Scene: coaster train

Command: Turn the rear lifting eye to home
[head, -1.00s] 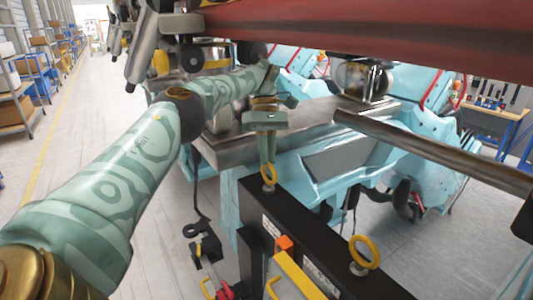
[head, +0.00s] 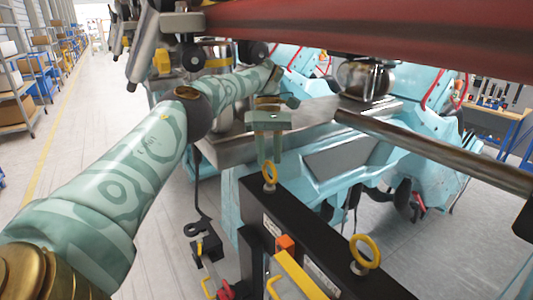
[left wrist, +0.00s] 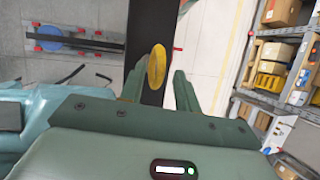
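Two yellow lifting eyes stand on a black beam (head: 300,245). The far eye (head: 269,176) is upright at the beam's far end, and the near eye (head: 365,251) is at the lower right. My left gripper (head: 270,160) is just above the far eye with its fingers apart, pointing down. In the left wrist view the yellow eye (left wrist: 156,67) shows between the two open fingers (left wrist: 160,88), with a gap visible on the right side. I cannot tell whether a finger touches it. My right gripper is not in view.
A red beam (head: 380,35) crosses the top, and a metal bar (head: 440,155) runs across the right. Light-blue machinery (head: 340,160) stands behind. Open floor lies at left.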

